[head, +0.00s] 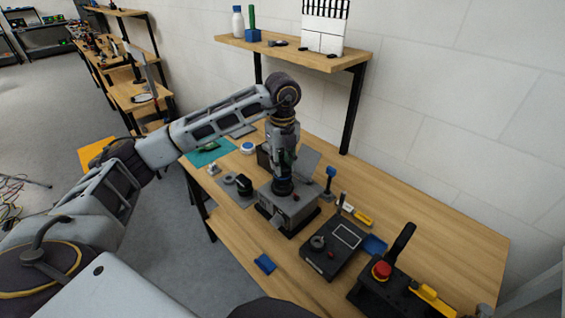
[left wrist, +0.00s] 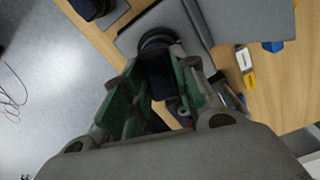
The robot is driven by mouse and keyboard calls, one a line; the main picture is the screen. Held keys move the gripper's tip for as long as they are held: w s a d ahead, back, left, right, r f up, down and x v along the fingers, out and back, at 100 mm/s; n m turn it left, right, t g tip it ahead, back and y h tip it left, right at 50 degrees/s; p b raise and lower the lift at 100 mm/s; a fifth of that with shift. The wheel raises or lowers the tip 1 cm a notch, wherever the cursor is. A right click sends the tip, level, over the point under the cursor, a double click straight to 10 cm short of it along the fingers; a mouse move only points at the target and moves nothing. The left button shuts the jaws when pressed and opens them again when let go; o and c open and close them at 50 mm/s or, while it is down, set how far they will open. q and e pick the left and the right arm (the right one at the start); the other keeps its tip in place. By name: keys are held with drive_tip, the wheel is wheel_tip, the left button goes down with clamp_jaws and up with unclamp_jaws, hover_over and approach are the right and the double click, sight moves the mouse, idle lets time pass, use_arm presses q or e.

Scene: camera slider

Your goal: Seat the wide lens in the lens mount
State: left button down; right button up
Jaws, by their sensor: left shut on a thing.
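My left gripper (head: 284,172) points down over a grey box-shaped unit (head: 304,208) on the wooden bench. It is shut on a dark, round piece, which looks like the wide lens (head: 283,187). The lens is right at the top of the grey unit; I cannot tell whether it touches it. In the left wrist view, the green-padded fingers (left wrist: 158,92) close on the sides of the black lens (left wrist: 158,72). A dark ring shows just beyond it. The lens mount is hidden beneath the lens and gripper. My right gripper is not in view.
A second black lens-like piece (head: 244,184) stands on a grey mat left of the unit. A control box (head: 330,258), a red button (head: 382,269) and a blue piece (head: 265,263) lie nearer. A shelf (head: 300,52) hangs behind.

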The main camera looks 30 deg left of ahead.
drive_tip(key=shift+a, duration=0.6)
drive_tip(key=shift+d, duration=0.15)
use_arm(q)
drive_tip(key=shift+f, duration=0.1)
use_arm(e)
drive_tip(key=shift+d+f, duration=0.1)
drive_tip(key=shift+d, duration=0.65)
use_arm(q)
drive_tip(key=shift+f, duration=0.15)
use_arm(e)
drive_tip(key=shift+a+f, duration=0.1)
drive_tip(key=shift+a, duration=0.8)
